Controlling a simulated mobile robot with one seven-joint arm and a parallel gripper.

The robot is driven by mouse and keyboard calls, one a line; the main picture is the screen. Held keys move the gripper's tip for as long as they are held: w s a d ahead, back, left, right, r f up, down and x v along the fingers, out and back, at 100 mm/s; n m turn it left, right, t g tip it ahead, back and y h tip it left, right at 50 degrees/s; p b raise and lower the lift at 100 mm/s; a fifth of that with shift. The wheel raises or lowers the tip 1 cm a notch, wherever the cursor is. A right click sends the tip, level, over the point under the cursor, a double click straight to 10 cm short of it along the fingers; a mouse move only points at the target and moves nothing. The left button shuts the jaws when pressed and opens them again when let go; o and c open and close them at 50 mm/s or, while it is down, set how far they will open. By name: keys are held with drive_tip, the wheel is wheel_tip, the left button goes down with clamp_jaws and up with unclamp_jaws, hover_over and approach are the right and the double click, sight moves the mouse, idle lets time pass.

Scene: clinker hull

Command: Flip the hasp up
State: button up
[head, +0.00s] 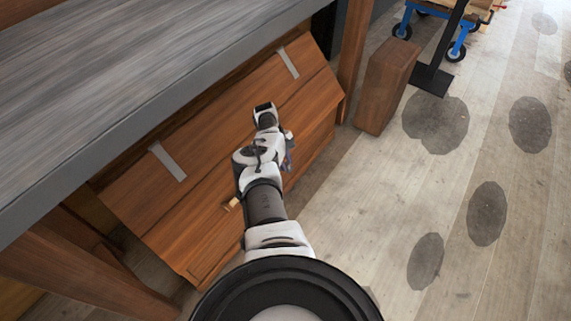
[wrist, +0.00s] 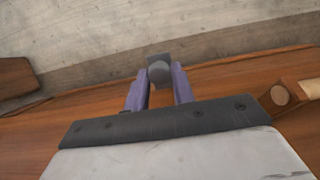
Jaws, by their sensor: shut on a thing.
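A brown wooden chest (head: 130,205) with a slanted plank lid sits under a grey bench. My gripper (wrist: 159,88) has purple fingers, and they are shut on a small grey piece, which looks like the hasp (wrist: 159,70), at the chest's front edge. In the head view my arm covers most of the gripper; only a bit of purple finger (head: 288,158) shows at its right side. The hasp is hidden there. Its lower part is hidden between the fingers in the wrist view, so its exact tilt cannot be told.
Two grey metal straps (head: 167,161) (head: 288,62) lie on the lid. The grey bench top (head: 130,70) overhangs the chest at upper left. A wooden block (head: 386,86) and a black-footed post (head: 433,79) stand beyond it. The floor (head: 400,200) to the right is clear.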

idle(0.3)
drive_tip(key=o, duration=1)
drive_tip(key=shift+r, duration=0.1)
drive_tip(key=p+v, duration=0.5)
drive_tip(key=v, duration=0.8)
drive_tip(key=shift+w+a+r, duration=0.1)
drive_tip(key=shift+a+r, duration=0.05)
drive_tip(key=shift+r, duration=0.1)
